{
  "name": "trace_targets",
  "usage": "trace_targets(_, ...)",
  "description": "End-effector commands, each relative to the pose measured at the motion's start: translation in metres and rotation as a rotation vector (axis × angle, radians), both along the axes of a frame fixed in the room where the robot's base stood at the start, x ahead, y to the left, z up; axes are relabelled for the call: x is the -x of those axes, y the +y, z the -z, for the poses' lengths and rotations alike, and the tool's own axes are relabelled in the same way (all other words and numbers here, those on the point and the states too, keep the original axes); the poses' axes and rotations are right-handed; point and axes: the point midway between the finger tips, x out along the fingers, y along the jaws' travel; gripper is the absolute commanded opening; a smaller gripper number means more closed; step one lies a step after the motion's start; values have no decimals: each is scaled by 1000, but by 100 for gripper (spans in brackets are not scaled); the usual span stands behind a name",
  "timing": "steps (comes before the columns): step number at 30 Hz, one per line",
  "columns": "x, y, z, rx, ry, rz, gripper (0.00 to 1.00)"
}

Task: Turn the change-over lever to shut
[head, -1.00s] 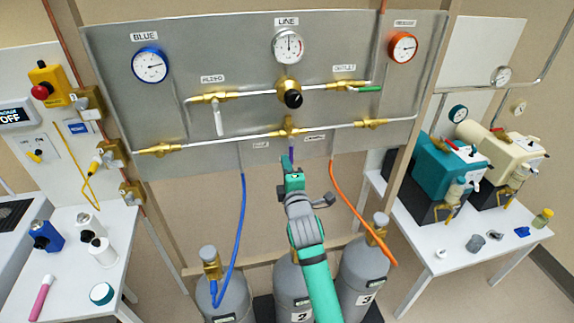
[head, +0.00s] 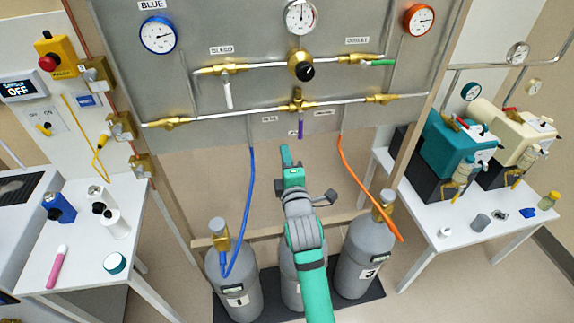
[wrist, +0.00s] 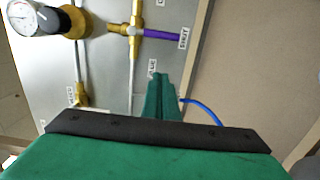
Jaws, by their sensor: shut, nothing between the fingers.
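The change-over lever (head: 301,129) is a purple handle on a brass valve in the middle of the panel's lower pipe. In the head view it hangs straight down from the valve. In the wrist view the purple lever (wrist: 160,34) points right from the brass body, its end beside a small label too blurred to read surely. My gripper (head: 286,156) is green, shut and empty, below and slightly left of the lever's end, apparently apart from it. In the wrist view its closed fingertips (wrist: 160,80) also stand clear of the lever.
A blue hose (head: 250,190) hangs left of my gripper and an orange hose (head: 362,186) right of it. Grey gas cylinders (head: 355,262) stand below. A black-knobbed regulator (head: 301,66) sits above the lever. Side tables with items flank the panel.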

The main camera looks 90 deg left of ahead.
Motion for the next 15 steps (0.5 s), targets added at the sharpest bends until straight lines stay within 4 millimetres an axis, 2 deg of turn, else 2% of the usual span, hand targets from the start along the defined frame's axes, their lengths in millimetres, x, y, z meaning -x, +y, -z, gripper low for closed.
trace_targets(6,-5,-21,0,0,2,5,0)
trace_targets(15,-4,-37,0,0,1,0,0)
